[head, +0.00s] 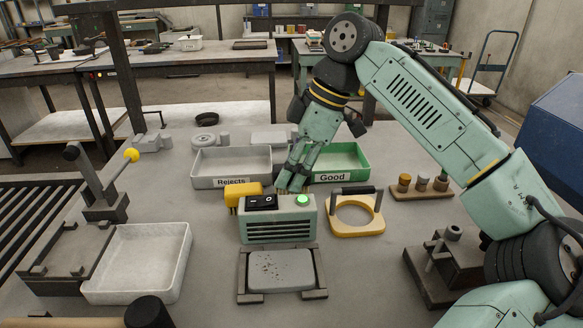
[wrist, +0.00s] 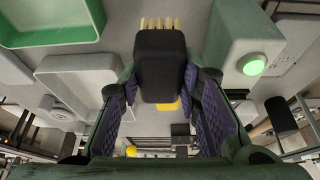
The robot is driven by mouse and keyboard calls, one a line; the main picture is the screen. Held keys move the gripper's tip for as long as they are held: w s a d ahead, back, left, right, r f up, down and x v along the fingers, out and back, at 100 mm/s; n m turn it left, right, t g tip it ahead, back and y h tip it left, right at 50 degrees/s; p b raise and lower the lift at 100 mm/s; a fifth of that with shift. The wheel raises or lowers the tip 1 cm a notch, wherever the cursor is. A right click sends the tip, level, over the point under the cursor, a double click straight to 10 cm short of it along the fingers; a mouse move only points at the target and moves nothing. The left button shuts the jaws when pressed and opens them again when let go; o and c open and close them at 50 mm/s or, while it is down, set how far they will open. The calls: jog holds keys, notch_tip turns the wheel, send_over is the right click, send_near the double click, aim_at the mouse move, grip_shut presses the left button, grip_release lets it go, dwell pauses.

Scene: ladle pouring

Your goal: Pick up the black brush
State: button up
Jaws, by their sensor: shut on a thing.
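The black brush (wrist: 160,62), a dark block with pale yellow bristles, sits between the purple-padded fingers of my gripper (wrist: 160,92) in the wrist view. The gripper is shut on it, with pads at both sides. In the head view my gripper (head: 291,182) points down just behind the green box with a lit button, near the Rejects and Good trays.
The green box (head: 278,230) stands directly in front of my gripper. A yellow object (head: 243,194) lies left of it, and a yellow ring with a dark handle (head: 357,226) lies right. Behind are the Rejects tray (head: 232,182) and the green Good tray (head: 345,178).

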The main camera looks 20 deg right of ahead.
notch_tip(320, 180, up, 4)
jog(key=p, duration=0.3)
jog(key=shift+r, duration=0.15)
jog(key=s+d+p, duration=0.2)
jog(key=d+p, duration=0.2)
jog(key=d, duration=0.4)
jog(key=s+d+p, duration=0.3)
jog(key=d+p, duration=0.2)
jog(key=d, duration=0.4)
jog(key=shift+s+f+p, duration=0.3)
jog(key=shift+s+f, duration=0.05)
jog(key=shift+f, duration=0.05)
jog(key=shift+d, duration=0.1)
